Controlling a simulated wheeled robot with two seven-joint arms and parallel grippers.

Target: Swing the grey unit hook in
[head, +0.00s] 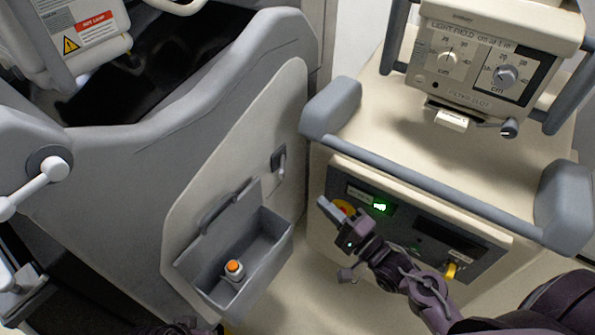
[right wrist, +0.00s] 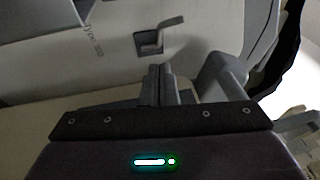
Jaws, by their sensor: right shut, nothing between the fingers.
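The grey unit hook (head: 279,160) is a small grey lever on a dark plate, set in the pale side panel of the grey unit. In the right wrist view the hook (right wrist: 160,35) shows at top centre, its arm standing out from the plate. My right gripper (head: 327,208) is shut and empty, in front of the cart's control panel, below and right of the hook and apart from it. Its closed fingers (right wrist: 162,82) point towards the side panel in the right wrist view. A dark sliver at the bottom edge of the head view looks like my left gripper (head: 185,327); its fingers are unclear.
An open grey bin (head: 262,258) with an orange-capped bottle (head: 234,269) hangs on the side panel below the hook. The beige cart (head: 350,150) with a grey rail (head: 430,185) stands close at right. A narrow gap lies between unit and cart.

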